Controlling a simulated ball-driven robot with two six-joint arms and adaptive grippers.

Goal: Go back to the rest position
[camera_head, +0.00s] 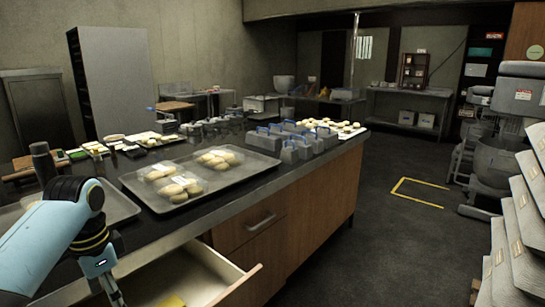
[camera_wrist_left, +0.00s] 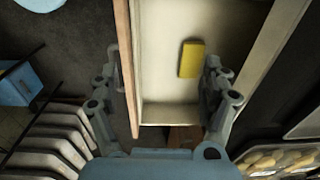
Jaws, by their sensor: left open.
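My left gripper (camera_wrist_left: 161,68) is open and empty. In the wrist view its two fingers are spread over an open drawer, one by the drawer's wooden front and one by the far side of a yellow block. In the head view only the upper part of this gripper shows, at the bottom left by the drawer; its fingertips are hidden or cut off. The drawer (camera_head: 222,272) is pulled out from the counter. The yellow block (camera_wrist_left: 191,58) lies inside it, and its edge also shows in the head view (camera_head: 171,301). My right gripper is not in view.
The counter (camera_head: 268,181) carries a tray (camera_head: 178,205) of bagged buns, several grey blue-handled containers (camera_head: 262,139) and another tray of buns (camera_head: 350,131). A stack of boards (camera_head: 520,235) stands at the right. The dark floor (camera_head: 375,235) between is clear.

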